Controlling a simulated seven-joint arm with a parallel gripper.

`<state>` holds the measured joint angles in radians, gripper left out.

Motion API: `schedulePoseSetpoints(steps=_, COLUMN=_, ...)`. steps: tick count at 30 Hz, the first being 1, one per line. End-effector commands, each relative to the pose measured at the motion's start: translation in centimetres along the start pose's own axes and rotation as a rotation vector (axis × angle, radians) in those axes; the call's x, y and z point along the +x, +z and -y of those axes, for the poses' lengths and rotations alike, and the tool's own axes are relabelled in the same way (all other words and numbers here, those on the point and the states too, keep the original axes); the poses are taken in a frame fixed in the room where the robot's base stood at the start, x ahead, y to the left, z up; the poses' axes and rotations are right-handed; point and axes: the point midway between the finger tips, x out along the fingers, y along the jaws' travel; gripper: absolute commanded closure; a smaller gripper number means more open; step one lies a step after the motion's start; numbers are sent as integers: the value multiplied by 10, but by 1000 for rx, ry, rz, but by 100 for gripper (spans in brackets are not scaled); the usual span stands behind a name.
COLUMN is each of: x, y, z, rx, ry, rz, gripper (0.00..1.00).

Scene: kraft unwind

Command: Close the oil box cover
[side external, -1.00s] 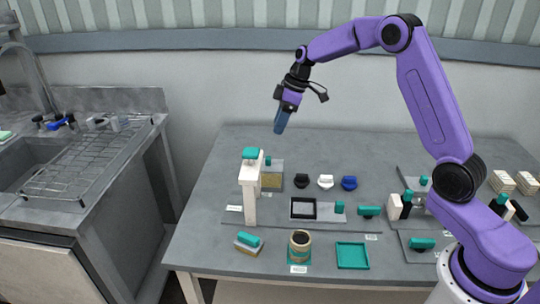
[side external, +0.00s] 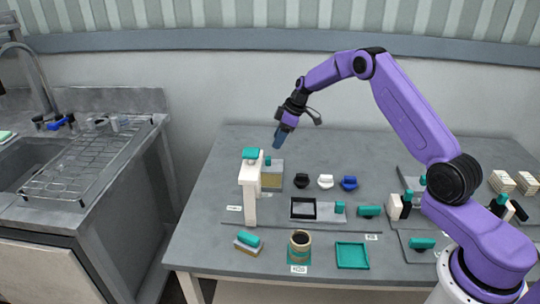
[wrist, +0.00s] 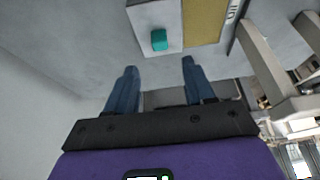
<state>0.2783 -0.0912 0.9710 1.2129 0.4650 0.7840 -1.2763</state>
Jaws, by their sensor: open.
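A small box, which I take for the oil box, stands toward the back left of the table behind a white post; its tan-yellow part (side external: 271,181) shows in the side view. A grey cover part with a teal knob (side external: 267,160) is on its far side. In the wrist view the pale cover part (wrist: 145,22) with its teal knob (wrist: 159,40) is beside the tan-yellow area (wrist: 203,20). Whether the cover lies flat or tilted is unclear. My gripper (side external: 279,139) is open and empty, above and beyond the box; its two blue fingers also show in the wrist view (wrist: 159,72).
A white post with a teal top (side external: 249,195) stands close in front of the box. Black, white and blue knobs (side external: 325,181) sit to its right. A black frame (side external: 303,209), a cup (side external: 300,242) and a teal tray (side external: 352,255) are nearer the front. The back table is clear.

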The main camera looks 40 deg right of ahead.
Motion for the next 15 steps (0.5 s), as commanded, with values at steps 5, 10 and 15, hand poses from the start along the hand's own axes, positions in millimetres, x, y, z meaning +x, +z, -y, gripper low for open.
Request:
schedulePoseSetpoints(steps=5, x=35, y=0, z=1, rx=-1, ry=-1, rz=0, gripper=47)
schedulePoseSetpoints(steps=10, x=61, y=0, z=1, rx=-1, ry=-1, rz=0, gripper=47)
schedulePoseSetpoints(steps=15, x=76, y=-1, z=0, rx=-1, ry=0, rz=-1, gripper=47)
